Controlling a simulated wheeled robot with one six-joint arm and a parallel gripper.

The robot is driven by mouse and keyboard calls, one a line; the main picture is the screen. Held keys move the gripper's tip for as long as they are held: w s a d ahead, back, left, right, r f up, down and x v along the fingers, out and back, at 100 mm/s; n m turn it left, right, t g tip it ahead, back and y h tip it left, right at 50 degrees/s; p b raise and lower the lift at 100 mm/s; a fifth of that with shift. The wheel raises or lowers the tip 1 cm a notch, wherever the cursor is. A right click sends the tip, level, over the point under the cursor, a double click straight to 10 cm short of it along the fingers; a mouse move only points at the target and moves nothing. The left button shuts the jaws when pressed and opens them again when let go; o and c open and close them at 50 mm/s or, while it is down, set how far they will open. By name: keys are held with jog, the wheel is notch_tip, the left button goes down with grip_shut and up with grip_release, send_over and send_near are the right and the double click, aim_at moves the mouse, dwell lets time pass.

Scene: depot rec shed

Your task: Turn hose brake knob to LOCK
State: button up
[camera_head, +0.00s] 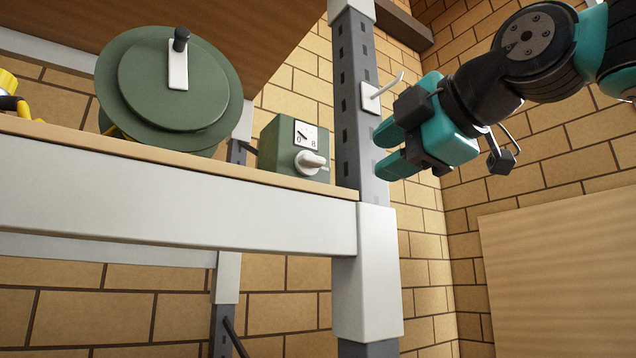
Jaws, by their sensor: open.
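A green box (284,148) stands on the shelf near its right end. A white knob (312,161) with a lever-like grip sits on its front face, below a small white dial plate (305,135) with a dark pointer and marks too small to read surely. No LOCK word can be read. A green hose reel (172,85) with a white crank and black handle stands to the left. My gripper (382,149), with teal fingers, is open and empty. It appears to the right of the knob, in front of the upright post, apart from the knob.
A grey slotted post (359,90) with a white hook (385,88) rises right of the box. The shelf (170,190) has a thick white front beam. A yellow and black object (8,98) is cut off at left. A wooden panel (560,270) stands lower right.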

jog(key=n+t, duration=0.2)
send_near(316, 158)
jog(key=shift+y, duration=0.3)
jog(key=p+x, duration=0.6)
jog(key=x, duration=0.1)
jog(key=shift+w+a+p, duration=0.1)
jog(key=shift+w+p, duration=0.2)
jog(key=shift+w, duration=0.05)
jog(key=shift+w+a+f, duration=0.1)
jog(key=shift+w+a, duration=0.3)
jog(key=shift+w, duration=0.2)
jog(key=shift+c, duration=0.4)
grip_shut()
